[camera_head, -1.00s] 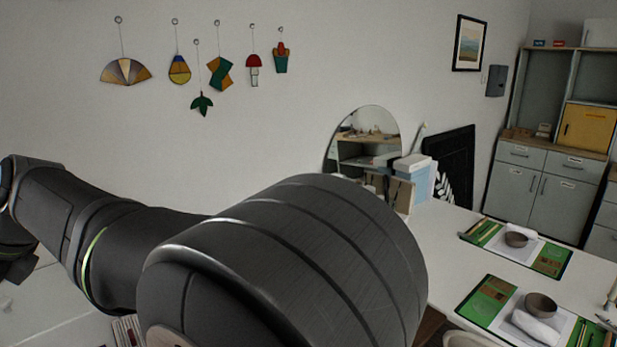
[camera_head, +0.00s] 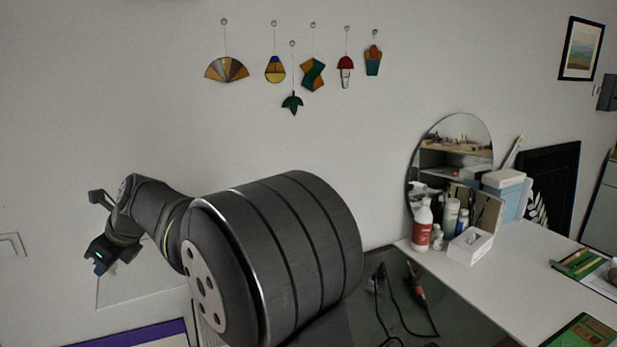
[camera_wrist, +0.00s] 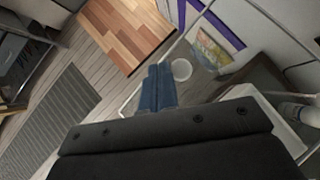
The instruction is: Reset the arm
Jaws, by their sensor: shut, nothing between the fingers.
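My arm is folded in front of the head camera, with its large dark joint filling the lower middle of the view. Part of the table is hidden behind my arm.
A white table with bottles (camera_head: 423,224), a white box (camera_head: 470,245) and a round mirror (camera_head: 450,150) is at right. A dark mat holds cabled tools (camera_head: 418,285). The wrist view shows a wooden board (camera_wrist: 120,30), a striped mat (camera_wrist: 50,125) and a white round item (camera_wrist: 181,70).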

